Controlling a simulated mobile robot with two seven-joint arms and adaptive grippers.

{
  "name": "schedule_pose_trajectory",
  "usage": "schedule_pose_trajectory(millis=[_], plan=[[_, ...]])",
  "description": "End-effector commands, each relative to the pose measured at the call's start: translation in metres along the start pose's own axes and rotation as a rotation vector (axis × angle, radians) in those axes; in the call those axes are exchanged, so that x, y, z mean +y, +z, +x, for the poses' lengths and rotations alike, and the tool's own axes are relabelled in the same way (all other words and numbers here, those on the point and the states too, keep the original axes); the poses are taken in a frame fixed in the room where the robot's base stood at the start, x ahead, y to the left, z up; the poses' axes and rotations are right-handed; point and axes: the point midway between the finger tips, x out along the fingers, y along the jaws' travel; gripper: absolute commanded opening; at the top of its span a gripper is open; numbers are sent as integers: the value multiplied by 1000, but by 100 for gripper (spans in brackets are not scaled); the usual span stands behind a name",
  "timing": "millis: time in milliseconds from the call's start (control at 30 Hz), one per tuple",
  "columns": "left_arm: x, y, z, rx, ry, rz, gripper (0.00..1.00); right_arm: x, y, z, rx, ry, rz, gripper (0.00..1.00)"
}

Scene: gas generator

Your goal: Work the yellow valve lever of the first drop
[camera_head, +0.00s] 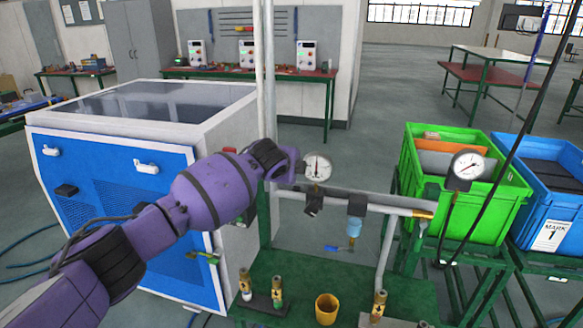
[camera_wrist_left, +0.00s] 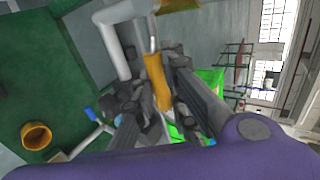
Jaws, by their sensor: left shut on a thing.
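A yellow valve lever (camera_wrist_left: 157,80) shows in the left wrist view, upright in the picture between the two dark fingers of my left gripper (camera_wrist_left: 156,98). The fingers are shut on it. A grey pipe (camera_wrist_left: 116,44) passes close by its top. In the head view my left gripper (camera_head: 289,165) is at the vertical pipe (camera_head: 266,85), beside a round gauge (camera_head: 318,168). There the gripped lever is hidden behind my purple arm and gripper. My right gripper is in neither view.
A green bench (camera_head: 330,268) below holds a yellow cup (camera_head: 327,309) and small brass fittings. A horizontal grey pipe (camera_head: 385,207) with a second gauge (camera_head: 468,166) runs right. Green (camera_head: 466,198) and blue (camera_head: 548,198) crates stand right. A blue-white cabinet (camera_head: 130,205) stands behind my arm.

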Motion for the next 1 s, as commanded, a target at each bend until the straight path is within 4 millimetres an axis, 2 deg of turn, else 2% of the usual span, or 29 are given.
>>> schedule_pose_trajectory(millis=[367, 400, 533, 1000], plan=[[1, 0, 1, -3, 1, 9, 0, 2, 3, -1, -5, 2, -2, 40], [1, 0, 1, -3, 1, 9, 15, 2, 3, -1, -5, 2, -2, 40], [1, 0, 1, -3, 1, 7, 32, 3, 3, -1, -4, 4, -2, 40], [0, 1, 0, -2, 0, 2, 33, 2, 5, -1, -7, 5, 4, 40]])
